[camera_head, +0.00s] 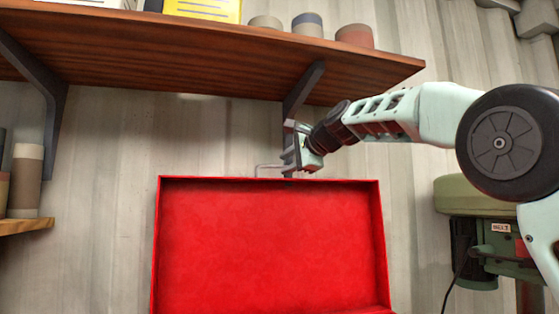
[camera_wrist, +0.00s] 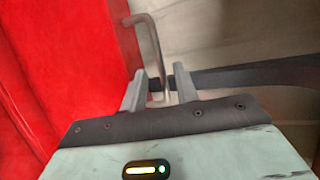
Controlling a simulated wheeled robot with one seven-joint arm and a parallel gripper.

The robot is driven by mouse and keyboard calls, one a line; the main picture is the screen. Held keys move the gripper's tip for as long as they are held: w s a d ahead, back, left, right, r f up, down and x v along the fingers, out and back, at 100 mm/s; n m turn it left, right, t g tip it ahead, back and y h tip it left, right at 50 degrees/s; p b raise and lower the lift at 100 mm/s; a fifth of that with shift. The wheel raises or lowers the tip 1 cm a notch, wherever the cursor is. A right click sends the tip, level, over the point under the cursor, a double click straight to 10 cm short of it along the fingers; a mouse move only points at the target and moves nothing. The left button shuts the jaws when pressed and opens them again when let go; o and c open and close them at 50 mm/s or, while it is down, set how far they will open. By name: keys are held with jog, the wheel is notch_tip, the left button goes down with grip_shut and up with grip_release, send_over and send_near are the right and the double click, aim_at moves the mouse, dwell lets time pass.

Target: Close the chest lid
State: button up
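The red chest lid (camera_head: 268,245) stands raised, with its hollow inner face toward me in the head view. Its red surface also fills the left of the wrist view (camera_wrist: 70,70). A thin metal handle (camera_head: 268,167) shows above the lid's top edge. My gripper (camera_head: 284,163) is at that top edge, right of the lid's middle. In the wrist view my gripper (camera_wrist: 159,88) has its two fingers apart, and the bent handle bar (camera_wrist: 152,45) passes between them. I cannot tell whether either finger touches it. The chest's lower part is out of view.
A wooden shelf (camera_head: 200,60) on dark brackets (camera_head: 300,90) hangs just above my gripper, with several jars along it. A green machine (camera_head: 480,230) stands at the right. A small shelf (camera_head: 25,226) with cylindrical containers is at the left.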

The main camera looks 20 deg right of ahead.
aim_at(281, 167)
jog(key=shift+p+x, duration=0.75)
jog(key=shift+x, duration=1.4)
grip_shut()
jog(key=shift+s+f, duration=0.1)
